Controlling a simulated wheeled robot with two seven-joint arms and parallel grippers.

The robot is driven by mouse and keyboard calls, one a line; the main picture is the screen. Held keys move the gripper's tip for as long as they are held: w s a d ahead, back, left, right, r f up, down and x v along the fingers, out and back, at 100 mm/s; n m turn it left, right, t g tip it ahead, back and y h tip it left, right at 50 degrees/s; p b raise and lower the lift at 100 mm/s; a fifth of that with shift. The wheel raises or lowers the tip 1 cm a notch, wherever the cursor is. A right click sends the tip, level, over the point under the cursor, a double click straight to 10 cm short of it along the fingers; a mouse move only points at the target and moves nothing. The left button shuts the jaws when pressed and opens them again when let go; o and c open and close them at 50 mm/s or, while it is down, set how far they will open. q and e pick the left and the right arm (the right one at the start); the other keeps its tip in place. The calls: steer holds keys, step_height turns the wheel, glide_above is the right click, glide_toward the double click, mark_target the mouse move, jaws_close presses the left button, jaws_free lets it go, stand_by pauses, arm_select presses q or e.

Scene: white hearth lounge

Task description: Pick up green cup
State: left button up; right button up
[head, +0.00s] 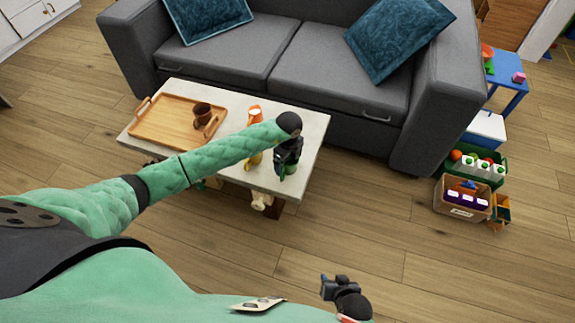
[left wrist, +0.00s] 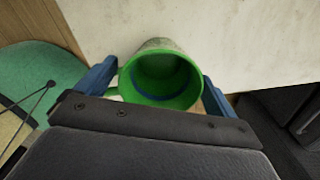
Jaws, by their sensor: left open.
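The green cup (left wrist: 163,80) is in the left wrist view with its mouth toward the camera, between the two blue fingers of my left gripper (left wrist: 160,72). Its handle shows at its left side, by the left finger. In the head view, my left gripper (head: 287,158) points down over the near right part of the coffee table (head: 310,130). A bit of the green cup (head: 280,170) shows under it, mostly hidden. The left fingers are open, one on each side of the cup. My right gripper (head: 334,287) is low over the floor, away from the table; its fingers are too small to judge.
A wooden tray (head: 165,128) with a brown mug (head: 202,112) is on the table's left. An orange and white cup (head: 254,114) stands behind my left forearm. A grey sofa (head: 325,75) borders the table's far side. Toy bins (head: 463,198) stand at right; the floor between is clear.

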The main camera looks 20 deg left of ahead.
arm_select(q)
steer(key=shift+f, duration=0.3)
steer(key=c, duration=1.2)
steer(key=shift+o, duration=0.2)
steer(key=shift+r, duration=0.15)
